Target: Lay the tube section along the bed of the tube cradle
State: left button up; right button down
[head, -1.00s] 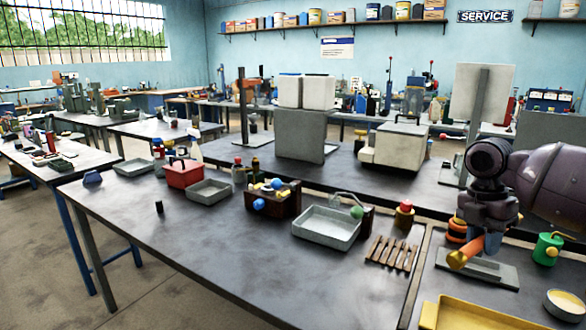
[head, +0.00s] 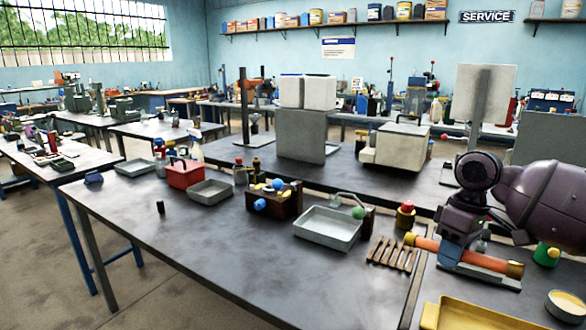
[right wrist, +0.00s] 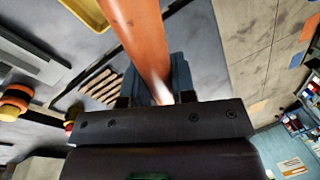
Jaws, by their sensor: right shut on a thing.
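The tube section (head: 478,258) is an orange tube with a yellow-orange left end and a brass-coloured right end. My right gripper (head: 460,243) is shut on it and holds it crosswise, sloping slightly down to the right in the head view. In the right wrist view the tube (right wrist: 143,40) runs away between the fingers (right wrist: 158,88). A grey, low plate-like piece, apparently the tube cradle (head: 497,280), lies just below and behind the tube, largely hidden by it. Whether they touch cannot be told. My left gripper is out of view.
A slatted wooden rack (head: 394,252) lies left of the tube, with a red-topped pot (head: 405,214) behind it. A yellow tray (head: 470,316) is in front. A green can (head: 546,255) and a round dish (head: 566,304) stand right.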

jog(key=s+a+f+m+t, duration=0.1)
jog(key=s+a+f+m, duration=0.6)
jog(key=s+a+f, duration=0.2)
notch_tip(320, 180, down, 3)
jog(key=shift+s+a+m, duration=0.15)
jog(key=shift+s+m, duration=0.15)
jog(key=shift+s, duration=0.9)
